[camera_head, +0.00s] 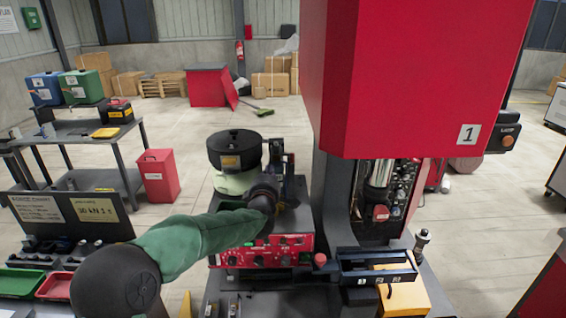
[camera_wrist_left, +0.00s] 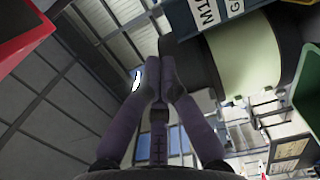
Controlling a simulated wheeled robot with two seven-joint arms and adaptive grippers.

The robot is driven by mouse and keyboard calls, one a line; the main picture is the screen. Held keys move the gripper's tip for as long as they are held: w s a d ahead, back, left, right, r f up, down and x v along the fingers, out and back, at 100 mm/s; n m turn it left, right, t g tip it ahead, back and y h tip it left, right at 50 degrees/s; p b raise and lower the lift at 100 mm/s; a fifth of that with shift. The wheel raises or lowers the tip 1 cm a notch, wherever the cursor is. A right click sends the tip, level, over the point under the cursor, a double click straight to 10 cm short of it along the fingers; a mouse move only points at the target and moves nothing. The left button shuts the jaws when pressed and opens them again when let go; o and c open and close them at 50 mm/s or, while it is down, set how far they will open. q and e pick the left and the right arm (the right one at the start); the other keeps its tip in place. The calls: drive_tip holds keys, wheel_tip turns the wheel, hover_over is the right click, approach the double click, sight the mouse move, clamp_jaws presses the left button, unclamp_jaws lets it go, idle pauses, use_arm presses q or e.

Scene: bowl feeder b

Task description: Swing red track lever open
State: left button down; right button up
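I cannot make out the red track lever in either view. The bowl feeder (camera_head: 233,151), a black drum on a pale green base, stands left of the red press. In the left wrist view its pale green body (camera_wrist_left: 245,55) is close at the upper right. My left gripper (camera_head: 279,192) is in front of the feeder's right side, partly hidden by its own wrist. In the left wrist view its fingertips (camera_wrist_left: 164,70) meet with nothing visible between them. A dark track mechanism (camera_head: 290,172) is just behind the gripper. My right gripper is not in view.
The tall red press (camera_head: 410,75) blocks the right of the feeder. A red control panel (camera_head: 262,252) is below the gripper. A dark slotted tray (camera_head: 374,268) stands at the front right.

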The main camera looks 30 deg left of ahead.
sight(280, 167)
use_arm(q)
drive_tip(key=x, duration=0.5)
drive_tip(key=shift+w+a, duration=0.1)
drive_tip(key=shift+w+d+p, duration=0.4)
drive_tip(key=shift+w+d, duration=0.65)
drive_tip(key=shift+w, duration=0.1)
drive_tip(key=shift+w+d, duration=0.3)
drive_tip(key=shift+d, duration=0.1)
drive_tip(key=shift+w+d+n+g+y+p, duration=0.2)
drive_tip(key=shift+d+n+g+y+p, duration=0.65)
drive_tip(key=shift+y, duration=0.45)
drive_tip(key=w+d+n+g+y, duration=0.1)
drive_tip(key=w+d, duration=0.4)
drive_tip(key=w, duration=0.1)
drive_tip(key=shift+y, duration=0.3)
drive_tip(key=shift+w+d+n, duration=0.15)
drive_tip(key=shift+d+n, duration=0.05)
drive_tip(key=shift+n, duration=0.05)
